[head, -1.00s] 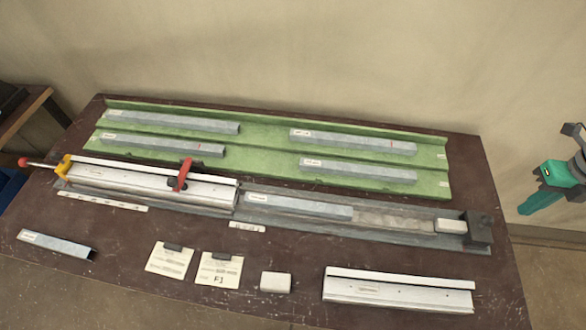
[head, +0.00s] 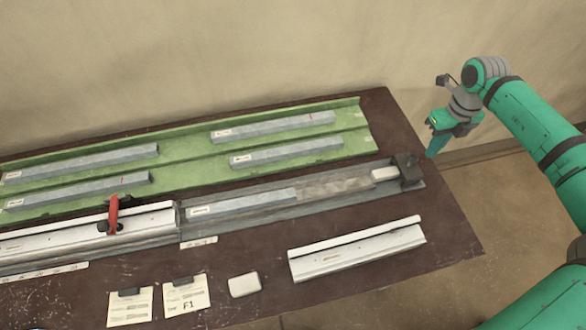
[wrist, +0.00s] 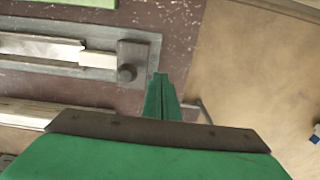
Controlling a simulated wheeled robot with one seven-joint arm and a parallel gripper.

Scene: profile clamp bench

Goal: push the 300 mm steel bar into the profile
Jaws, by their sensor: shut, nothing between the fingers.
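A grey steel bar (head: 243,204) with a white label lies in the grey channel of the long base, right of the white profile (head: 50,233). The profile sits in the fixture at left under a red clamp (head: 113,214); its left end is outside the head view. A pale block (head: 385,174) lies in the channel at right, beside a dark end block (head: 408,169), which the wrist view also shows (wrist: 134,60). My gripper (head: 431,153) is shut and empty, beyond the table's right edge, apart from the bar. In the wrist view its fingers (wrist: 160,76) point toward the table edge.
A green tray (head: 190,158) behind the fixture holds several labelled grey bars. In front lie another white profile (head: 357,250), a pale block (head: 244,284) and two paper cards (head: 187,296). The table's right edge is bare, with floor beyond.

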